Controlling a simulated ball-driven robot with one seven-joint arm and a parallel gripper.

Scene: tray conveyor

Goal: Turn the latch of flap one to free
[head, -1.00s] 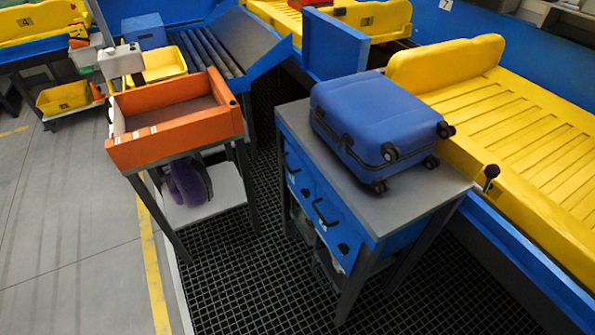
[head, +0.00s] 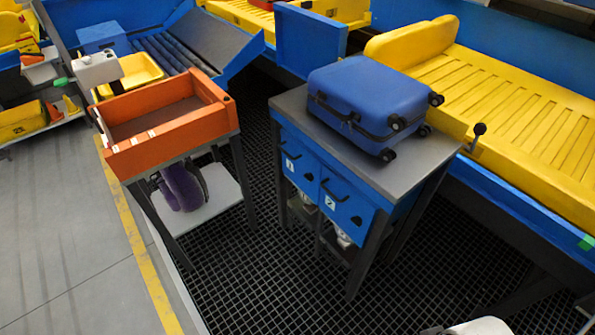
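Flap one (head: 291,157) is the left blue door on the front of the grey-topped cabinet, marked 1, with a black handle. It appears closed. Its latch (head: 307,177) is a small dark knob near the lower right of the door; I cannot tell which way it is turned. Flap two (head: 345,204), marked 2, is beside it on the right, with its own dark latch (head: 357,220). My gripper is not recognisable in view.
A blue suitcase (head: 365,95) lies on the cabinet top (head: 425,165). An orange tray (head: 170,135) stands on a table to the left. A black-knobbed lever (head: 479,130) stands at the yellow conveyor tray (head: 510,100). Dark grating (head: 270,285) in front is clear.

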